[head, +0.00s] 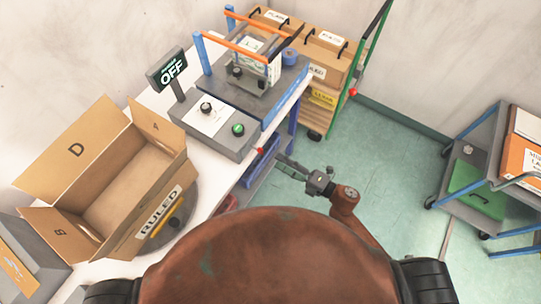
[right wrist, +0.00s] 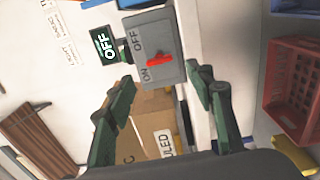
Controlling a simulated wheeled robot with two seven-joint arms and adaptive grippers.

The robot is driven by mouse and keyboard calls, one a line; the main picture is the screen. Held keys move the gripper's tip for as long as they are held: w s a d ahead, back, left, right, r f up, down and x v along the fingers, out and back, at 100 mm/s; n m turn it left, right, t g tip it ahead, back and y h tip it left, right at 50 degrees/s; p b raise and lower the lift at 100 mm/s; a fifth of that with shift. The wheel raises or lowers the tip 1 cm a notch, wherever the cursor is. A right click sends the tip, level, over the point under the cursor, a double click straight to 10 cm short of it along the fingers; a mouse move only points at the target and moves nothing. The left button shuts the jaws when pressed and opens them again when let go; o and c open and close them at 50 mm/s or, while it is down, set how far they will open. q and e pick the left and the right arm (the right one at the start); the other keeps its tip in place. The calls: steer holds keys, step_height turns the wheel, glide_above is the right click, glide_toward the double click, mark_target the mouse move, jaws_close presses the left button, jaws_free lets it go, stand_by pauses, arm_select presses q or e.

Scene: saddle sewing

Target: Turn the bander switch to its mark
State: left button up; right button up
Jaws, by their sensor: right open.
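The bander's grey control box (head: 215,130) stands on the white bench, with a dark knob and a green button on top. A small sign (head: 172,68) on a post reads OFF; it also shows in the right wrist view (right wrist: 104,44). The red switch (right wrist: 160,58) sits on the box's grey side panel (right wrist: 165,34), marked ON and OFF; its handle lies roughly crosswise in the picture. It shows small in the head view (head: 260,150). My right gripper (head: 284,165) is open and empty, beside the bench and apart from the switch. The left gripper is out of view.
An open cardboard box (head: 112,180) labelled RULED stands on the bench at left. The banding frame with orange bars (head: 235,48) is behind the control box. A blue cart (head: 475,175) stands at right. A red crate (right wrist: 297,90) shows in the right wrist view. Floor between is clear.

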steer(key=shift+v, duration=1.45)
